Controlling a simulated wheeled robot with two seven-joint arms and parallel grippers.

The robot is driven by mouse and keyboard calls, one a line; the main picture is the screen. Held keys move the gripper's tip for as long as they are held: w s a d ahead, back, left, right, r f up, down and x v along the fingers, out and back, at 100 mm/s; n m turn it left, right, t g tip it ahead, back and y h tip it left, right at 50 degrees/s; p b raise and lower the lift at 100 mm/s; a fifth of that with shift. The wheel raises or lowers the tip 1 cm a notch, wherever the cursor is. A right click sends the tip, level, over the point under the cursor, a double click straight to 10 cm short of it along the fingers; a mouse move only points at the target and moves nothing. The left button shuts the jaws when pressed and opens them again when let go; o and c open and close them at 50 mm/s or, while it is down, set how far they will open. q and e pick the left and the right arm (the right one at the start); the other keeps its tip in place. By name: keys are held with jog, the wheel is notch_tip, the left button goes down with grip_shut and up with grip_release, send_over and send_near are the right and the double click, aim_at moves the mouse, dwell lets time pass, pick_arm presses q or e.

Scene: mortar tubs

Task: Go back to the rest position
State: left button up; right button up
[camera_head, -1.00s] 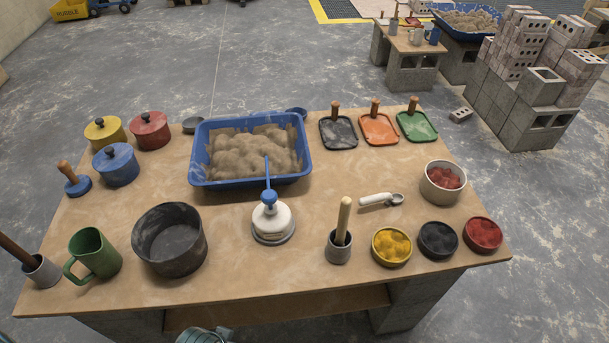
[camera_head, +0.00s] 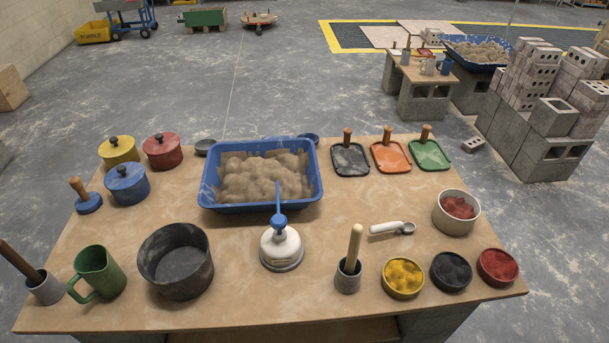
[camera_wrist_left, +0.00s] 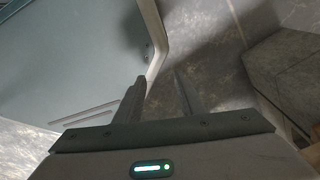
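The wooden work table (camera_head: 330,222) fills the lower part of the head view, and neither of my grippers shows over it. In the left wrist view my left gripper (camera_wrist_left: 162,78) has its two fingers apart with nothing between them. It points at the grey floor (camera_wrist_left: 215,60), beside a large pale grey-green surface on the left. My right gripper is not in any view.
On the table stand a blue tub of mortar (camera_head: 210,205), a black pot (camera_head: 176,262), a green jug (camera_head: 97,272), a white pump dispenser (camera_head: 281,250) and several bowls. A concrete block (camera_wrist_left: 290,75) stands at right in the left wrist view.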

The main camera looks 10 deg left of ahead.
pick_arm(q)
jog(key=s+a+f, duration=0.1)
jog(key=s+f, duration=0.2)
jog(key=s, duration=0.3)
jog(key=shift+a, duration=0.1)
dwell(0.9)
